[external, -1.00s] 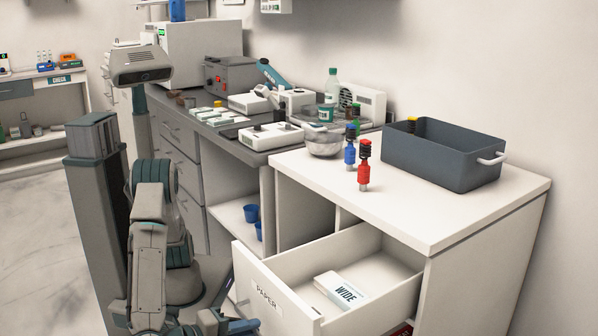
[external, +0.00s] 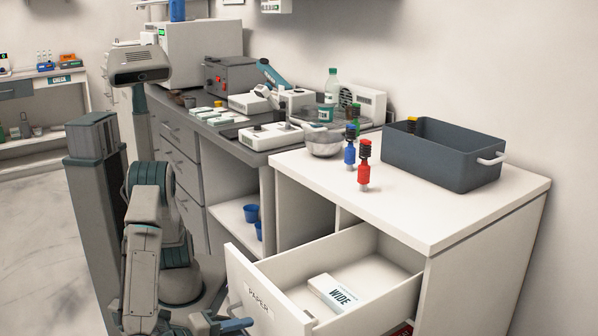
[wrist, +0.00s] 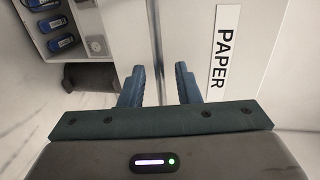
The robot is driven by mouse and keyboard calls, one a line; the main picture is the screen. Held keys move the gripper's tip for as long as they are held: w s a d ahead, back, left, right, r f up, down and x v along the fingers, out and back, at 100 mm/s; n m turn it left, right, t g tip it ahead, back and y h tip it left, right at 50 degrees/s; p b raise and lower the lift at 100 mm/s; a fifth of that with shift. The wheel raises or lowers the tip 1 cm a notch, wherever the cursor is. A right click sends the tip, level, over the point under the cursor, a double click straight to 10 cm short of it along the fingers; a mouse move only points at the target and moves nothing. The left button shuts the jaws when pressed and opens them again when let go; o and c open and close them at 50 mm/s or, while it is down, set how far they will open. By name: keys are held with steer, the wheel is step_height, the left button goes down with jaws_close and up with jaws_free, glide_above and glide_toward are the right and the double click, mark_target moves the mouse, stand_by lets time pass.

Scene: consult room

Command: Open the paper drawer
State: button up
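The paper drawer (external: 262,318) is a white drawer under the white counter, pulled well out, with PAPER on its front. Inside lies a white box marked WIDE (external: 338,293). My gripper (external: 236,324) is low at the drawer front, at the bottom edge of the external view. In the wrist view its two blue fingers (wrist: 159,82) are apart, close to the drawer front, with the PAPER label (wrist: 222,55) to their right. A thin grey strip runs between the fingers. I cannot tell whether it is the handle, or whether the fingers touch it.
The white counter (external: 440,225) above holds a dark grey bin (external: 440,165), a red bottle (external: 364,170), a blue bottle (external: 350,153) and a bowl (external: 324,145). Blue cups (external: 252,213) stand on an open shelf left of the drawer. Floor is clear at far left.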

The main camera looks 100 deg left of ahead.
steer(key=p+v, duration=0.3)
steer(key=v, duration=1.1)
steer(key=shift+w+a+f, duration=0.1)
